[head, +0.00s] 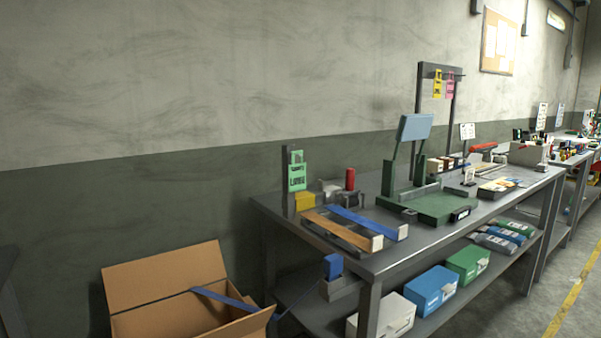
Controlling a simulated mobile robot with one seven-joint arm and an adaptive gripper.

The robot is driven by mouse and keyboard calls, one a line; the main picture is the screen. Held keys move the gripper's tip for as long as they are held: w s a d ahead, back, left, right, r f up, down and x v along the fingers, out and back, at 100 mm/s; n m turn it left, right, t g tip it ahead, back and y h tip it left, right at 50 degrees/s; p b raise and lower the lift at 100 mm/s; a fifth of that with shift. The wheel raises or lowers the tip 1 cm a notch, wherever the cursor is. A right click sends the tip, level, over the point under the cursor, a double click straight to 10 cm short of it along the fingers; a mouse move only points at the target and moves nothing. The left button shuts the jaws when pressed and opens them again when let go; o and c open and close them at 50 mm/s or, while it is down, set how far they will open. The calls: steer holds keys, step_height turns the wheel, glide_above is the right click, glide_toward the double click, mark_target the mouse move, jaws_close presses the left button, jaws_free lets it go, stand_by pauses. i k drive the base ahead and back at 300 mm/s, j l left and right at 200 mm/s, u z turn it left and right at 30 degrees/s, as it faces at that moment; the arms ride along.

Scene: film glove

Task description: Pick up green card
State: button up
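The green card (297,171) hangs upright near the top of a dark post at the left end of the workbench (375,262). It looks like a tag with dark print and a cut-out near its top. The card appears unobstructed in the head view. My gripper is not in view, so its place relative to the card cannot be told.
A yellow block (305,201), a red cylinder (350,179) and a tray with blue and tan strips (372,228) are near the post. A green stand (440,207) is further right. An open cardboard box (165,275) is left of the bench.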

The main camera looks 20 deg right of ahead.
mark_target(297, 173)
steer(key=i+l+u, duration=0.15)
steer(key=l+u, duration=0.3)
steer(key=l, duration=0.7)
steer(key=k+l+u, duration=0.1)
steer(key=l+u, duration=0.3)
steer(key=l, duration=0.75)
steer(key=l+u, duration=0.25)
steer(key=l, duration=0.35)
steer(key=l+u, duration=0.25)
steer(key=l, duration=0.35)
steer(key=k, duration=0.1)
